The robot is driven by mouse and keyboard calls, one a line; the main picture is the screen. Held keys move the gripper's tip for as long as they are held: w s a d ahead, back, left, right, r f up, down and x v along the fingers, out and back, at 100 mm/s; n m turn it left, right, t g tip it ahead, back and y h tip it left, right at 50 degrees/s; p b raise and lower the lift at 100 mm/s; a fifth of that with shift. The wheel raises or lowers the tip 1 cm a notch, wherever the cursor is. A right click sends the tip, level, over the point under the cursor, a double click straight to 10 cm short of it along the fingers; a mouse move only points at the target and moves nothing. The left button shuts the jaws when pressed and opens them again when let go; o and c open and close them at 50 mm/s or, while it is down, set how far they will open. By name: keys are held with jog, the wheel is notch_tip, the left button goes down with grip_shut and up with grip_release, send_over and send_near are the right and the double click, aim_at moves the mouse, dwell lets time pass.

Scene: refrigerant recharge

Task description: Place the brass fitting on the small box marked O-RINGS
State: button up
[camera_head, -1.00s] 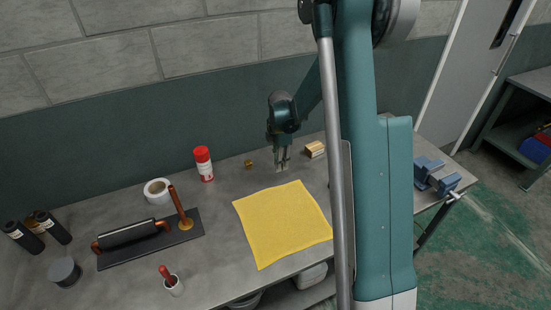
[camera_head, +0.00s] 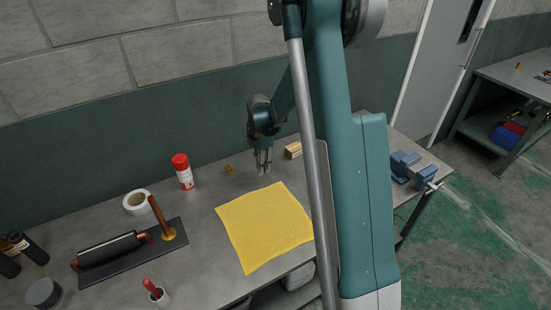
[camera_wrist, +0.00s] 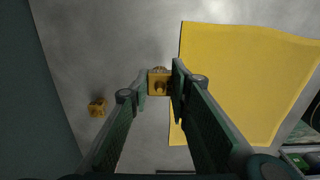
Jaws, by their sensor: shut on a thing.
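My gripper (camera_head: 263,172) points down over the bench, behind the top edge of the yellow cloth. In the wrist view its fingers (camera_wrist: 160,86) are shut on a small brass fitting (camera_wrist: 159,82). Its height above the bench is hard to tell. Another small brass piece (camera_head: 228,169) lies on the bench left of my gripper and shows in the wrist view (camera_wrist: 97,107), apart from the fingers. A small tan box (camera_head: 293,150) stands on the bench to the right of my gripper, near my arm. Its marking is too small to read. The box does not show in the wrist view.
The yellow cloth (camera_head: 265,228) lies flat in front of my gripper. A red-capped can (camera_head: 183,172), a white tape roll (camera_head: 138,202) and a dark tray (camera_head: 125,262) with copper pipework are at left. A blue vise (camera_head: 408,168) sits at the right end.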

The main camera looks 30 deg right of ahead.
jog(key=w+d+r, duration=0.2)
jog(key=w+d, duration=0.1)
jog(key=d, duration=0.4)
jog(key=w+d+r+p, duration=0.1)
jog(key=w+d+r, duration=0.2)
jog(key=d, duration=0.5)
jog(key=w+d+r, duration=0.3)
jog(key=d, duration=0.5)
jog(key=shift+w+d, duration=0.25)
jog(key=shift+w, duration=0.05)
send_over(294, 147)
jog(key=shift+d+f, duration=0.15)
jog(key=shift+f, duration=2.95)
jog(key=shift+f+p, duration=0.3)
jog(key=shift+f, duration=1.55)
jog(key=shift+f, duration=0.2)
